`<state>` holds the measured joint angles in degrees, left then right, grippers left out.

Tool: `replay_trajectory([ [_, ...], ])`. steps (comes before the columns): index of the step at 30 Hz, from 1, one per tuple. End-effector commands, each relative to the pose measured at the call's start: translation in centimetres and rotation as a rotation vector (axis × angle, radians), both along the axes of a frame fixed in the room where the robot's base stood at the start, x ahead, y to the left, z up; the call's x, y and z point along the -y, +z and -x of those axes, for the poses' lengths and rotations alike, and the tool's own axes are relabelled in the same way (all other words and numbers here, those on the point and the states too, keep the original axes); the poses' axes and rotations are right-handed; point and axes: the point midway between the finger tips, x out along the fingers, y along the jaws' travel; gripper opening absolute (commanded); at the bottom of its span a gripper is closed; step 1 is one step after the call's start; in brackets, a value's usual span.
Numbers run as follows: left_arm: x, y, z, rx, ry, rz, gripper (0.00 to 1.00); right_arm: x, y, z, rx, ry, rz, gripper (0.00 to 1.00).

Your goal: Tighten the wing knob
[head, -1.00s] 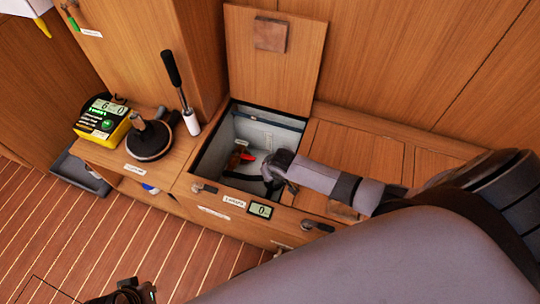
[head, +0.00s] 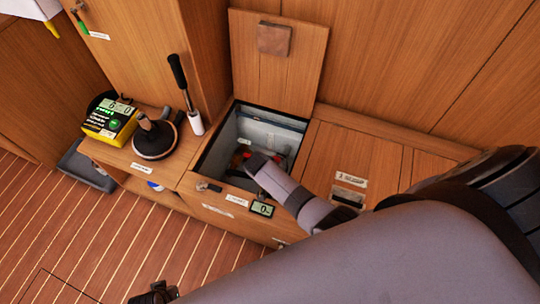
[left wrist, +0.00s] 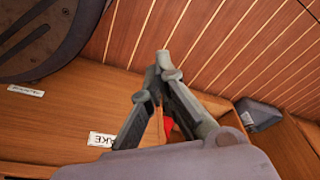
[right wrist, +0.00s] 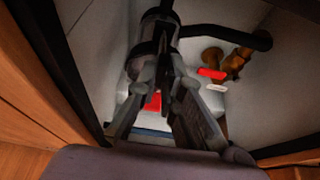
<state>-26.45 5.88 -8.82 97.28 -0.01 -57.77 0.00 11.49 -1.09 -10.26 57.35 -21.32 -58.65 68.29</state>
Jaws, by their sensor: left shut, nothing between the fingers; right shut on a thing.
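My right gripper (right wrist: 165,75) is down inside the open locker (head: 222,150), shut on a dark part beside a dark upright cylinder (right wrist: 150,45). I cannot make out the wing knob's shape there; the fingers cover it. In the head view my right forearm (head: 285,190) reaches into the locker and hides the gripper. A brass fitting with a red handle (right wrist: 212,73) and a black hose (right wrist: 225,35) lie to the right of the fingers. My left gripper (left wrist: 165,65) is shut and empty, away from the locker, above the wooden furniture and floor.
The locker's lid (head: 275,55) stands open against the wall. A small display (head: 261,209) sits on its front edge. On the bench at left are a yellow meter (head: 108,122), a round black-based tool (head: 155,138) and a black-handled lever (head: 182,85).

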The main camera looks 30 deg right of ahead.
Motion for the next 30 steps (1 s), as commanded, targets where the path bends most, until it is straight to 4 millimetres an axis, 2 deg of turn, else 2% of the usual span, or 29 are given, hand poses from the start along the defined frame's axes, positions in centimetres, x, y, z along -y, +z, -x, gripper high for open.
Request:
replay_trajectory([
  [6,0.0,1.7,-0.6,0.011,0.002,0.001,0.0,-0.2,-0.2,-0.1,-0.002,-0.147,-0.002,0.0],
  [15,0.1,3.3,-1.1,0.019,0.003,0.001,0.0,-0.2,-0.1,-0.2,-0.001,-0.255,0.0,0.0],
  [30,0.1,3.8,-1.2,0.021,0.003,0.002,0.0,-0.1,0.0,-0.2,0.0,-0.278,0.0,0.0],
])
